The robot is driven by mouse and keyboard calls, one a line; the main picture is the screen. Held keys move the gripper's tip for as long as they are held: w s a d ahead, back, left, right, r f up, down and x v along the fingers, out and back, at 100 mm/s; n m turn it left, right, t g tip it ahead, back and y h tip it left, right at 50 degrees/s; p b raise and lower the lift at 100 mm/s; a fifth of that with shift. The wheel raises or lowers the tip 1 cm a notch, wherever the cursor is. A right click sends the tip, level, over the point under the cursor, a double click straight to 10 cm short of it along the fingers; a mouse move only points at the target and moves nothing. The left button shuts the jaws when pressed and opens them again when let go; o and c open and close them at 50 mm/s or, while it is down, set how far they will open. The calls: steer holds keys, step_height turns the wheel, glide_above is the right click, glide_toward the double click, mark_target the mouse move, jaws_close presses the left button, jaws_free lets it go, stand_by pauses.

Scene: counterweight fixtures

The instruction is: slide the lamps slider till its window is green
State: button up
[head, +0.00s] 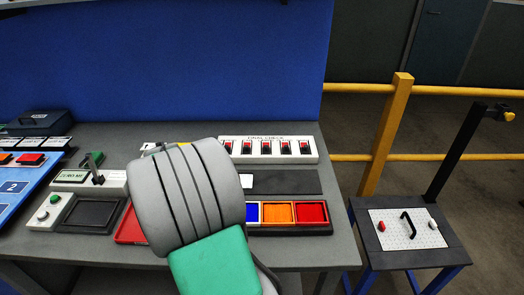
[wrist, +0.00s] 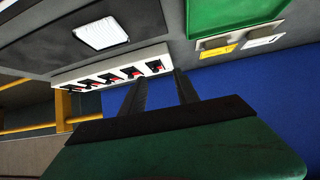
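I cannot pick out a slider labelled for lamps, or a green window, in either view. A dark grey strip (head: 288,182) lies on the bench right of my arm in the head view, with a white block (head: 247,183) at its left end. The wrist view shows a white block (wrist: 101,33) on a dark surface. My gripper (wrist: 160,77) shows in the wrist view with its two dark fingers apart and nothing between them. Its fingertips appear near the white switch panel (wrist: 110,75); contact cannot be told. My arm hides the middle of the bench and the gripper in the head view.
The FINAL CHECK panel (head: 267,149) has several red switches. Blue, orange and red compartments (head: 288,231) sit at the bench front. A green tray (wrist: 237,12) shows in the wrist view. A yellow rail (head: 387,135) and a side stand (head: 376,257) are at right.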

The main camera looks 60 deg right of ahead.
mark_target(266, 146)
steer(key=s+d+f+m+g+h, duration=0.1)
steer(key=s+d, duration=0.2)
steer(key=d, duration=0.2)
steer(key=s+d+f+m+g+h, duration=0.1)
steer(key=s+d, duration=0.3)
steer(key=d, duration=0.1)
steer(key=s+d+f+m+h, duration=0.1)
steer(key=s+d+f, duration=0.1)
steer(key=d, duration=0.3)
steer(key=shift+s+f+m+g+h, duration=0.1)
steer(key=shift+s+m+g+h, duration=0.3)
steer(key=shift+s, duration=0.35)
steer(key=p+x, duration=0.1)
steer(key=x, duration=0.6)
steer(key=shift+w+d, duration=0.1)
steer(key=shift+d, duration=0.15)
steer(key=shift+c, duration=0.6)
jaws_close()
